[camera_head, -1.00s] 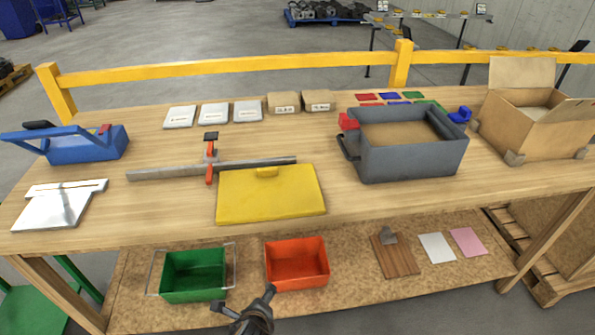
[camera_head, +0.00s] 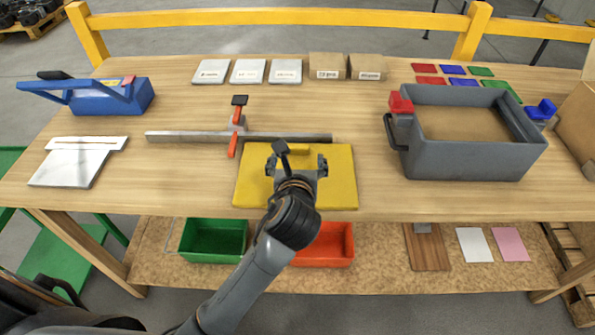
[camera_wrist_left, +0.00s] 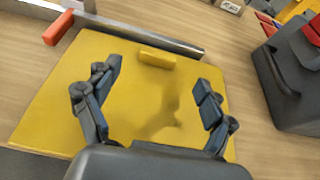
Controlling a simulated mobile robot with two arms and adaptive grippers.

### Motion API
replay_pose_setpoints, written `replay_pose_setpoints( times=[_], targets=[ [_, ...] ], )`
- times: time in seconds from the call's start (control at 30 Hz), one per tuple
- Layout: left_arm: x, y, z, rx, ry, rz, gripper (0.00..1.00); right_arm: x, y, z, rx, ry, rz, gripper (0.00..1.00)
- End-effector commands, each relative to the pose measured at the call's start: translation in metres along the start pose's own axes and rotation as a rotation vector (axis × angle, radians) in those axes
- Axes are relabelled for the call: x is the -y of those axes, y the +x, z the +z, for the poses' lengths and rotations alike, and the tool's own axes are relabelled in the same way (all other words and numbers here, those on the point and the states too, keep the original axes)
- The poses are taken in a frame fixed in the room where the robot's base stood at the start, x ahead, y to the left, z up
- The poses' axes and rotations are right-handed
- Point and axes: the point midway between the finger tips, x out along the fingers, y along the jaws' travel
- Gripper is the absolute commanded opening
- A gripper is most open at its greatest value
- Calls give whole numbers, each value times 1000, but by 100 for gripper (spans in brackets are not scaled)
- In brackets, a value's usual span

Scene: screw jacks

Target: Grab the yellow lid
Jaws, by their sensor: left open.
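The yellow lid (camera_head: 340,185) lies flat on the wooden table, near its front edge. It has a small raised yellow handle (camera_wrist_left: 157,57) near its far edge, which shows between and beyond my fingers in the left wrist view. My left gripper (camera_head: 296,163) is over the lid, short of the handle. In the left wrist view the gripper (camera_wrist_left: 152,95) is open, its two fingers spread wide with nothing between them but lid surface. My right gripper is not seen in any view.
A metal bar with a red-handled clamp (camera_head: 237,130) lies just behind the lid. A grey box (camera_head: 470,160) with red and blue clamps stands to the right. Green and orange bins (camera_head: 213,240) sit on the lower shelf.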

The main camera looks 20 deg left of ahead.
Motion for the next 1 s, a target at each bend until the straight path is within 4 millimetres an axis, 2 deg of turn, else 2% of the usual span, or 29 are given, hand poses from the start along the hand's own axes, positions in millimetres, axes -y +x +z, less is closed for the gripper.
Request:
replay_pose_setpoints(
  times=[0.03, 0.13, 0.27, 0.4, 0.6, 0.87, 0.9, 1.0],
  targets=[
    [0, 8, 0, 1, 1, 0, 83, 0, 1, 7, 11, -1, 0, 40],
    [0, 19, 0, 1, 0, 0, 83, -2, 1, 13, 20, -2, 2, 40],
    [0, 26, 0, -1, -1, -1, 83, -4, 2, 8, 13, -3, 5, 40],
    [-1, 45, -1, -1, -3, 1, 83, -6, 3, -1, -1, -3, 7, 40],
    [-1, 71, -1, 0, -1, -2, 83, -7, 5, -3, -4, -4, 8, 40],
    [-2, 75, -1, 0, -1, -2, 83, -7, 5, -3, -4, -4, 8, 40],
    [-2, 75, -1, 0, -1, -2, 81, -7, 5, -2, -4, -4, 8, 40],
    [-2, 75, -1, 0, -1, -2, 61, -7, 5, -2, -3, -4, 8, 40]
  ],
)
